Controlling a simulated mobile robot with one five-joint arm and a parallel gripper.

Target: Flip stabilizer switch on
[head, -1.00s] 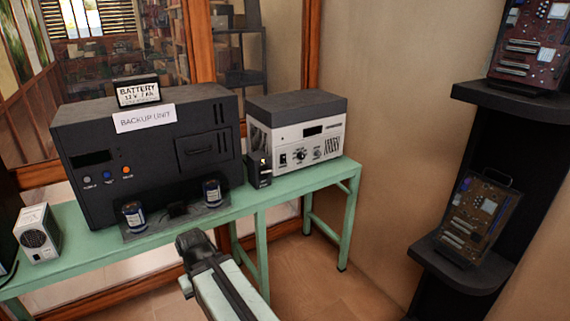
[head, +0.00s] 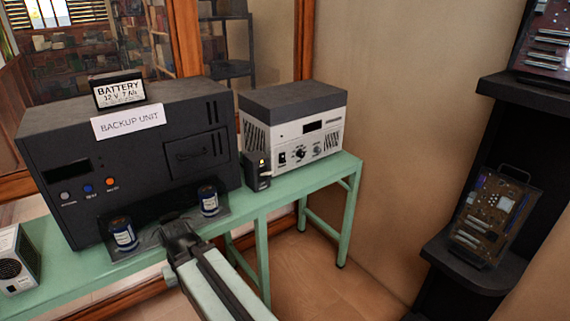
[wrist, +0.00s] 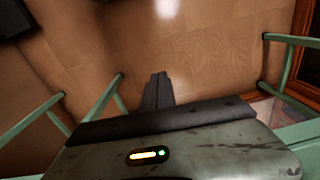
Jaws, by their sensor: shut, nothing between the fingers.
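A white box with a dark grey top, which I take to be the stabilizer (head: 293,128), stands on the right part of the green table. Its front has a small black rocker switch (head: 282,159) at the left, a black knob, a silver fitting and a dark display. The switch is too small to tell its position. My gripper (head: 170,228) is shut and empty. It is in front of the table, left of the stabilizer and apart from the switch. In the wrist view my gripper (wrist: 157,90) points over the floor; neither stabilizer nor switch shows there.
A small black device (head: 257,172) with a yellow mark sits beside the stabilizer. A dark shelf (head: 480,150) stands right. The floor (head: 305,265) between is clear.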

